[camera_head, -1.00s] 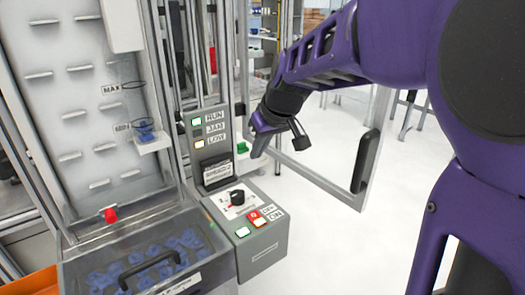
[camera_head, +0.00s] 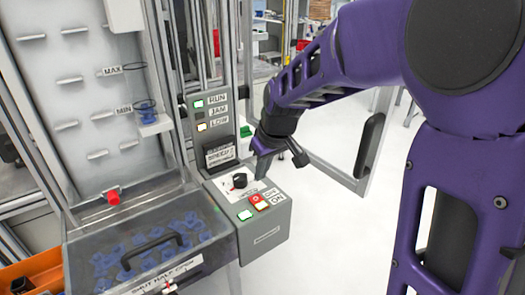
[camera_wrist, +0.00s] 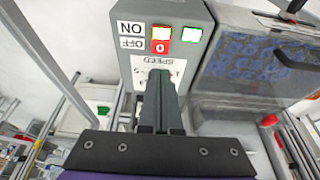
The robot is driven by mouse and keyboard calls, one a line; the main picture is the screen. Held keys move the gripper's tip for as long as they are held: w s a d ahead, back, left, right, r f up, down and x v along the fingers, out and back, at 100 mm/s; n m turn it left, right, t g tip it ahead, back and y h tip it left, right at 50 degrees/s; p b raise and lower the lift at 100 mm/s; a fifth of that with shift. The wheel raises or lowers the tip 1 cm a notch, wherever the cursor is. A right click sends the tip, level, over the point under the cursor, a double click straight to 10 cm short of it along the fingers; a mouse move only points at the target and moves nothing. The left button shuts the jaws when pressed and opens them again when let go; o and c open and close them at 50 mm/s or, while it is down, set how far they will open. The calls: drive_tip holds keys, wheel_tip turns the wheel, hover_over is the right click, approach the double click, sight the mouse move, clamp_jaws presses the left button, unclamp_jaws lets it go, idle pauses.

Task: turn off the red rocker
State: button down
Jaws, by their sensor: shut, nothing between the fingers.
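The red rocker (camera_head: 256,198) sits on the sloped top of a grey control box (camera_head: 266,238), beside ON and OFF labels. Its red half, marked 0, is nearer the black speed knob (camera_head: 240,180); its other half is lit pale. In the wrist view the rocker (camera_wrist: 160,47) lies just beyond the fingertips. My gripper (camera_head: 262,174) is shut and empty, pointing down over the back right of the box top, apart from the rocker. In the wrist view my shut fingers (camera_wrist: 161,75) hide the knob.
A green-lit button (camera_head: 245,215) is beside the rocker. RUN, JAM and LOW lamps (camera_head: 200,114) are on the panel behind. A clear-lidded bin (camera_head: 150,245) of blue parts is at left. A black-handled frame (camera_head: 369,145) stands behind my arm. Floor at right is clear.

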sight(259, 203)
drive_tip(key=x, duration=0.8)
drive_tip(key=shift+s+d+f+b, duration=0.2)
drive_tip(key=shift+s+f+b, duration=0.1)
drive_tip(key=shift+w+a+f, duration=0.1)
drive_tip(key=shift+f, duration=0.2)
drive_tip(key=shift+b, duration=0.3)
drive_tip(key=shift+s+d, duration=0.55)
drive_tip(key=shift+s, duration=0.25)
